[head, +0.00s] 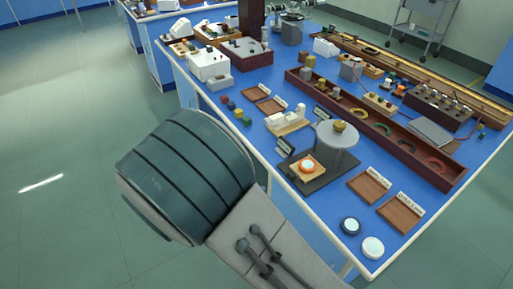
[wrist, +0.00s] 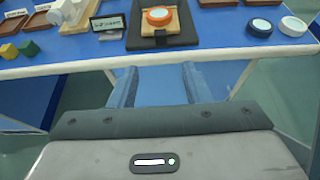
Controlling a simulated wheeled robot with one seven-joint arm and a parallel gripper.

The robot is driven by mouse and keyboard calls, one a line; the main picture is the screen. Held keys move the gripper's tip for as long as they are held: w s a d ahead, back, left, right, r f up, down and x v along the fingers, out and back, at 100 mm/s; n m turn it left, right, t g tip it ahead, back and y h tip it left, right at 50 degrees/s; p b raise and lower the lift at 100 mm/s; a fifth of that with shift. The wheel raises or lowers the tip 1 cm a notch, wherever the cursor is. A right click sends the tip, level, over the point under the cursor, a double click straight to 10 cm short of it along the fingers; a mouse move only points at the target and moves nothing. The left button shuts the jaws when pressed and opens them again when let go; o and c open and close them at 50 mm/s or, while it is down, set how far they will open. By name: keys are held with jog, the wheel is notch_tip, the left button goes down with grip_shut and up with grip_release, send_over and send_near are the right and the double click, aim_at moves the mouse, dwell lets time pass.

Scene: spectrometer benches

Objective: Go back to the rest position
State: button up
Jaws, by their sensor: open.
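My gripper (wrist: 160,84) shows in the wrist view, its two bluish fingers apart with nothing between them. It is in front of the near edge of the blue bench, and floor and bench side show behind it. In the head view my arm's dark teal and grey links fill the lower middle, beside the bench's near left edge; the fingers do not show there. The blue bench top (head: 298,93) lies right of my arm. An orange-ringed disc on a small wooden block (wrist: 159,17) sits on a dark plate straight beyond the fingers.
Near the bench edge are a dark-blue-ringed disc (head: 350,226), a white disc (head: 372,247) and wooden trays (head: 400,213). A round grey stand (head: 338,136) and a long red-brown trough (head: 440,175) stand farther in. Open floor (head: 70,170) lies to the left.

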jog(key=s+d+r+m+g+y, duration=0.2)
jog(key=s+d+r+m+y, duration=0.3)
jog(key=d+m, duration=0.5)
jog(key=s+d+r+m+g+y+p, duration=0.1)
jog(key=s+d+r+m+g+y, duration=0.2)
jog(key=d+m, duration=0.8)
jog(key=s+r+m+y, duration=0.2)
jog(key=s+r+m, duration=0.2)
jog(key=shift+s+d+r+m+g, duration=0.15)
jog(key=shift+s+r+m+g, duration=0.15)
jog(key=shift+r+m, duration=0.1)
